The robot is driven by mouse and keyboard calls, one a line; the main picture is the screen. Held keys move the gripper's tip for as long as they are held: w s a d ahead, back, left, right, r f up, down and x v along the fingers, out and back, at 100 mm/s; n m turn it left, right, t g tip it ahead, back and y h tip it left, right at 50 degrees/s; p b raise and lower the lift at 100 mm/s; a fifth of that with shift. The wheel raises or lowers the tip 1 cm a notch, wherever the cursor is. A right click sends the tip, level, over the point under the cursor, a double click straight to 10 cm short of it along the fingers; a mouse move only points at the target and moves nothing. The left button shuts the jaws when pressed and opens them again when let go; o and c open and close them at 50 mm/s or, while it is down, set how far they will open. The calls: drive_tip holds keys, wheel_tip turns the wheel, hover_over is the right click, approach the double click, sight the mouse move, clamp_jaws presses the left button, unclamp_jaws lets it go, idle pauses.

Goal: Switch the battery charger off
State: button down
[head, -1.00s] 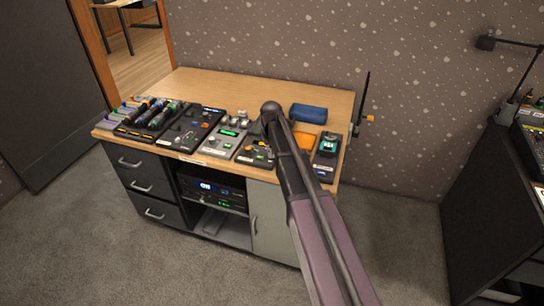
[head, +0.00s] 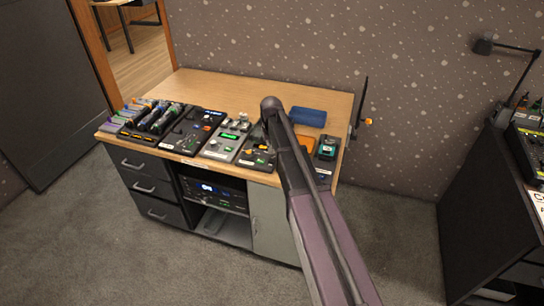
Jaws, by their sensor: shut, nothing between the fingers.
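Several devices stand in a row along the front of a wooden bench top (head: 225,88). At the left, a dark tray (head: 150,120) holds several upright-leaning cylinders with green parts. Right of it are a black unit with orange parts and a small blue display (head: 192,131), a grey unit with a green display (head: 226,141), and a dark unit with yellow parts (head: 256,155). A small dark device with a teal face (head: 327,150) is at the right end. I cannot tell which is the battery charger; labels are unreadable. My arm reaches over the bench; my gripper is hidden behind it.
A blue case (head: 308,116) and an orange item (head: 305,143) lie near the arm. Below are drawers (head: 145,187) and a rack unit with a lit display (head: 212,191). A dark desk (head: 490,215) stands at the right. Carpet between is clear.

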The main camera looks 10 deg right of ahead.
drive_tip(key=shift+r+p, duration=1.15)
drive_tip(key=shift+r, duration=0.25)
drive_tip(key=shift+s, duration=0.1)
drive_tip(key=s+r+p, duration=0.2)
drive_tip(key=s, duration=1)
drive_tip(key=s+r+p, duration=0.2)
drive_tip(key=s, duration=1.1)
drive_tip(key=shift+r, duration=0.2)
drive_tip(key=shift+s+d, duration=0.1)
